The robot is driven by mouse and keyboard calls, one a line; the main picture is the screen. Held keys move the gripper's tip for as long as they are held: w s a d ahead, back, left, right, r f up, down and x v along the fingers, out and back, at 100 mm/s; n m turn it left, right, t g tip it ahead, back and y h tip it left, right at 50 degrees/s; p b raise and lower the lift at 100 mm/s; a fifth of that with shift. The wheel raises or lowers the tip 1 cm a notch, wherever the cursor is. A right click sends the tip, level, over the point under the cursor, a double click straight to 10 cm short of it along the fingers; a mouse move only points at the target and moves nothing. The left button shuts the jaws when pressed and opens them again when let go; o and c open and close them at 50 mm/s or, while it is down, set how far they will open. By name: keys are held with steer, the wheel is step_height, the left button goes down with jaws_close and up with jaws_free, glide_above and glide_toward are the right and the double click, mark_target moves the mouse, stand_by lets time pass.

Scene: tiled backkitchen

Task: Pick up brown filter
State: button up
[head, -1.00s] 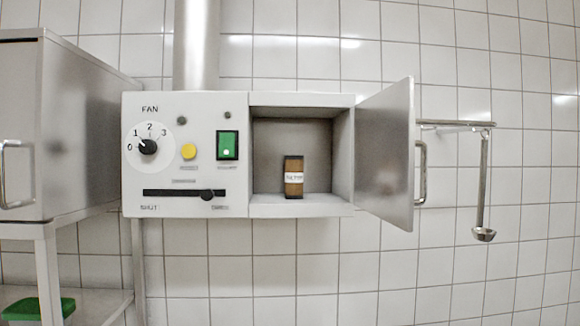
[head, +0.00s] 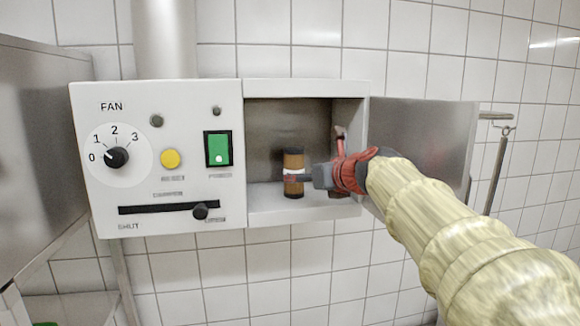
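The brown filter (head: 294,163) is a small upright cartridge with a dark top and base and a white label band. It stands on the floor of the open compartment (head: 270,208) in the wall unit. My gripper (head: 322,162), red and dark grey, reaches into the compartment from the right, beside the filter. Its fingers look spread apart, one pointing up and one pointing left. The left finger's tip overlaps the filter's label in the head view; I cannot tell whether it touches.
The compartment door (head: 425,140) stands open to the right, behind my arm. The control panel (head: 160,130) with fan dial, buttons and slider is on the left. A grey metal cabinet (head: 35,150) stands at far left. A rail (head: 495,115) holds a hanging utensil at right.

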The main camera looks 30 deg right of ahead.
steer(key=x, duration=0.6)
steer(key=shift+w+a+f+p, duration=0.2)
steer(key=shift+w+a+p, duration=0.15)
steer(key=shift+p, duration=0.05)
steer(key=shift+s+r, duration=0.1)
steer(key=shift+s, duration=0.15)
steer(key=shift+c, duration=0.6)
steer(key=shift+w, duration=0.15)
steer(key=shift+c, duration=1.4)
steer(key=c, duration=0.9)
steer(key=shift+c, duration=0.3)
